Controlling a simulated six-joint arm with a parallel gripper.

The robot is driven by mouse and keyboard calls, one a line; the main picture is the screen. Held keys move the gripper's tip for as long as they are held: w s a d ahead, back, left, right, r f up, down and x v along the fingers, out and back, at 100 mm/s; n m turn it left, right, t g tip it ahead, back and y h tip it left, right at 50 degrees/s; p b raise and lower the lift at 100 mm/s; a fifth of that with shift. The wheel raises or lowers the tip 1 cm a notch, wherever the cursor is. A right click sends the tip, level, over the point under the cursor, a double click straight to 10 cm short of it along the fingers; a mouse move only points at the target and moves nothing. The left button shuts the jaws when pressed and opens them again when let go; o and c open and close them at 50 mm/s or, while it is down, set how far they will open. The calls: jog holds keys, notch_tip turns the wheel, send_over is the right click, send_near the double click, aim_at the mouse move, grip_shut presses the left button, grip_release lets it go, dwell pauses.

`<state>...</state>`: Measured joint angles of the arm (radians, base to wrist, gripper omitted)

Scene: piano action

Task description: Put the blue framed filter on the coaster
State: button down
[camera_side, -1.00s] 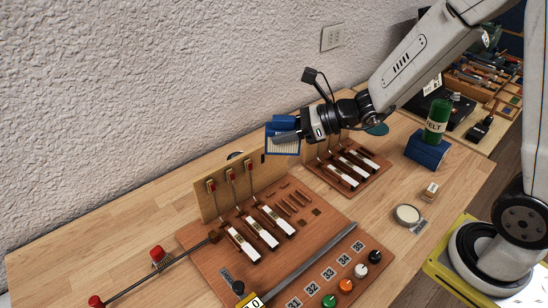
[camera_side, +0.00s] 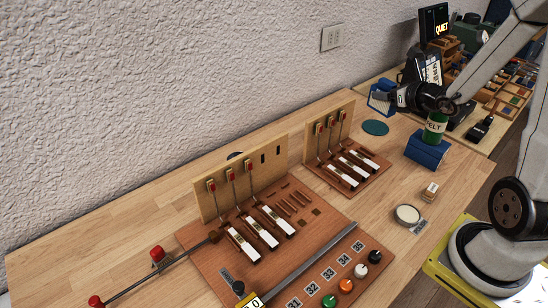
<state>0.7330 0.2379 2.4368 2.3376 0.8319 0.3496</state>
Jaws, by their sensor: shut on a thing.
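The blue framed filter (camera_side: 379,110) is held in the air at the upper right, seen at a slant with its frame tilted. My gripper (camera_side: 386,97) is shut on it, reaching in from the right. The coaster is a flat teal disc (camera_side: 375,128) on the wooden table, behind and to the right of the smaller key model. In the picture the filter is just above the coaster, with a visible gap between them. The coaster's top looks bare. The exact height of the filter cannot be told.
The smaller key model (camera_side: 352,167) with its upright back board stands left of the coaster. A green felt bottle (camera_side: 435,128) sits on a blue stand (camera_side: 427,150) to the right. A round pale-topped tin (camera_side: 407,214) and a small wooden block (camera_side: 430,191) lie nearer.

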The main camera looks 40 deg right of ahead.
jog(key=s+d+m+g+h, duration=0.1)
jog(key=s+d+m+h, duration=0.25)
jog(key=s+d, duration=0.35)
jog(key=f, duration=0.1)
jog(key=w+f, duration=0.1)
jog(key=f, duration=0.3)
jog(key=shift+w+d+f, duration=0.15)
jog(key=shift+w+d, duration=0.05)
jog(key=shift+w, duration=0.05)
send_over(378, 134)
jog(key=shift+n, duration=0.25)
jog(key=shift+s+a+f, duration=0.1)
jog(key=shift+f, duration=2.25)
jog(key=shift+s+a+f, duration=0.1)
jog(key=shift+f, duration=2.2)
jog(key=shift+d, duration=0.1)
jog(key=shift+w+f, duration=0.15)
jog(key=shift+f, duration=0.15)
jog(key=shift+d+f, duration=0.1)
jog(key=shift+f, duration=1.45)
